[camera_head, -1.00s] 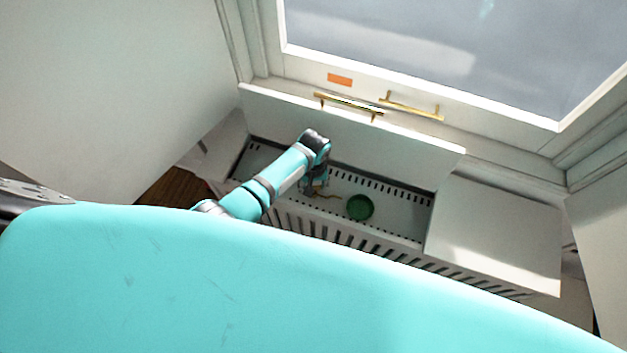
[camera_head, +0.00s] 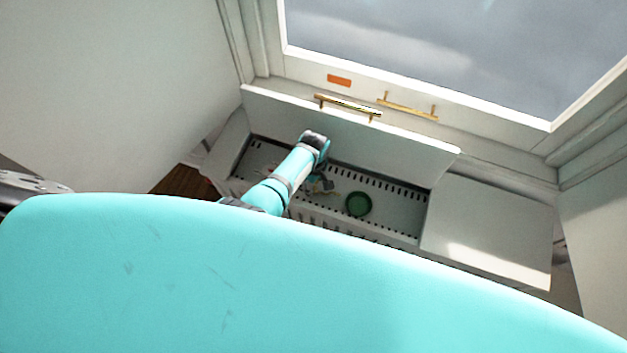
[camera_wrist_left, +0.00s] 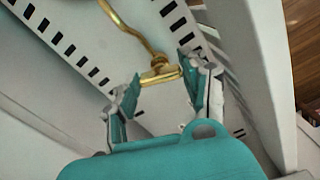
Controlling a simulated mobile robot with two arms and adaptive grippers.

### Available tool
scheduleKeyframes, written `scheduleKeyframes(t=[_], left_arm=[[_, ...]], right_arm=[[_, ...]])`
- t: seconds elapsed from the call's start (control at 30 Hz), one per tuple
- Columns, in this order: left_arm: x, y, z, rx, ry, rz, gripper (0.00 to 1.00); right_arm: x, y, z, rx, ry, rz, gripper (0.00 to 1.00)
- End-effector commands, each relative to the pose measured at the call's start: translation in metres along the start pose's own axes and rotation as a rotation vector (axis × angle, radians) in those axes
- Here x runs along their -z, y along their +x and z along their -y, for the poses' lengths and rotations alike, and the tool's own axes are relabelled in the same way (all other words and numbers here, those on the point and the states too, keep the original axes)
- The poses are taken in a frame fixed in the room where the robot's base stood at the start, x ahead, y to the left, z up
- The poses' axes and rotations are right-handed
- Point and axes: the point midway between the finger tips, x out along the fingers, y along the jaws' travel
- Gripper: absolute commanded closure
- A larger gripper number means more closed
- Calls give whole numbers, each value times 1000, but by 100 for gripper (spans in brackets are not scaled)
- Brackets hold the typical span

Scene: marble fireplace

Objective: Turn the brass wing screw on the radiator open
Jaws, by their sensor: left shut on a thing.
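The brass wing screw (camera_wrist_left: 161,74) is a short brass crossbar at the end of a bent brass pipe (camera_wrist_left: 132,30) in the left wrist view. My left gripper (camera_wrist_left: 163,90) has one finger at each end of the crossbar and is shut on it. In the head view my left gripper (camera_head: 321,184) is small and partly hidden by its own arm, down in the open radiator box (camera_head: 400,222). The screw is too small to make out clearly there. My right gripper is not in view.
A round green thing (camera_head: 358,204) lies in the box, right of my gripper. A raised white lid (camera_head: 380,150) with a brass handle (camera_head: 346,107) stands behind, and a white panel (camera_head: 487,228) is at the right. Slotted walls surround the gripper closely.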

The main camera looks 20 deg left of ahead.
Motion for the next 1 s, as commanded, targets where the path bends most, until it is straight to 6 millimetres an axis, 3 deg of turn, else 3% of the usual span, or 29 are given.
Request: scheduleKeyframes(t=[0.6,0.63,0.8,1.0], left_arm=[[1,0,0,-1,-43,-1,87],[1,0,0,-1,-43,-1,53],[1,0,0,-1,-43,-1,31],[0,0,0,-1,-43,-1,31]], right_arm=[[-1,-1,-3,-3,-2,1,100],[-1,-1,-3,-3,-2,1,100],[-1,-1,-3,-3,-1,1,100],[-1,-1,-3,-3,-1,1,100]])
